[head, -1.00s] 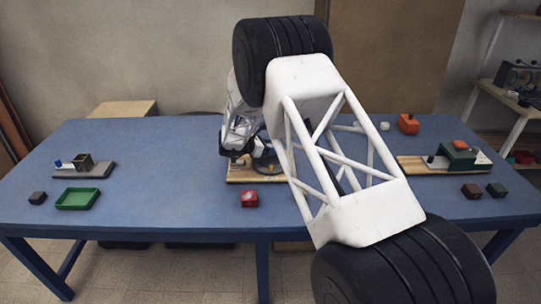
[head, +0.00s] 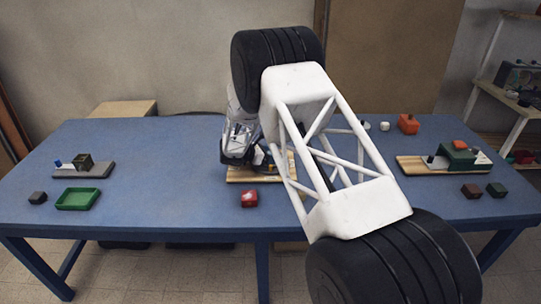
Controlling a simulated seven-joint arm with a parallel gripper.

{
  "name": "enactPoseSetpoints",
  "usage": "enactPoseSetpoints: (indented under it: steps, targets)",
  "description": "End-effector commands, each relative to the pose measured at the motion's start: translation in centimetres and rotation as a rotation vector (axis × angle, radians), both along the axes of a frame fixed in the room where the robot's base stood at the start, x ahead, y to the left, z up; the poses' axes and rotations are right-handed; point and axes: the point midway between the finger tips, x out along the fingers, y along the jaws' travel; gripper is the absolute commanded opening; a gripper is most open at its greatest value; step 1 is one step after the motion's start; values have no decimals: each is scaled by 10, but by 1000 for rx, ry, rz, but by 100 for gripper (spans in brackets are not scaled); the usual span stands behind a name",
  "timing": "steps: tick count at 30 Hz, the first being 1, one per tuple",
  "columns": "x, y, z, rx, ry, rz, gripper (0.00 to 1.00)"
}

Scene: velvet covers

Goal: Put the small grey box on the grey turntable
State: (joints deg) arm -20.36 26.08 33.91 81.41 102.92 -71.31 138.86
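A small dark grey box (head: 38,198) sits on the blue table at the front left, left of a green tray. I cannot tell for sure that it is the task's box. No grey turntable can be made out; my arm hides part of the table's middle. My gripper (head: 236,158) is above the left end of a wooden board (head: 245,175) at the table's middle. Its fingers are small and dark, so I cannot tell whether they are open or hold anything.
The green tray (head: 77,198) and a grey board (head: 90,172) bearing a dark olive box (head: 84,161) stand left. Boxes and another loaded board (head: 415,167) stand right. The table between tray and red box is clear.

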Motion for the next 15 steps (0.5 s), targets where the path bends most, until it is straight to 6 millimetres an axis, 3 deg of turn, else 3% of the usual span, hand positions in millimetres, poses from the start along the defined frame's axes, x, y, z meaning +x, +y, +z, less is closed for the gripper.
enactPoseSetpoints:
  steps: [1,3,15]
  targets:
    - [0,0,-1,0,0,0,61]
    - [0,0,0,0,0,0,70]
    - [0,0,4,0,0,0,70]
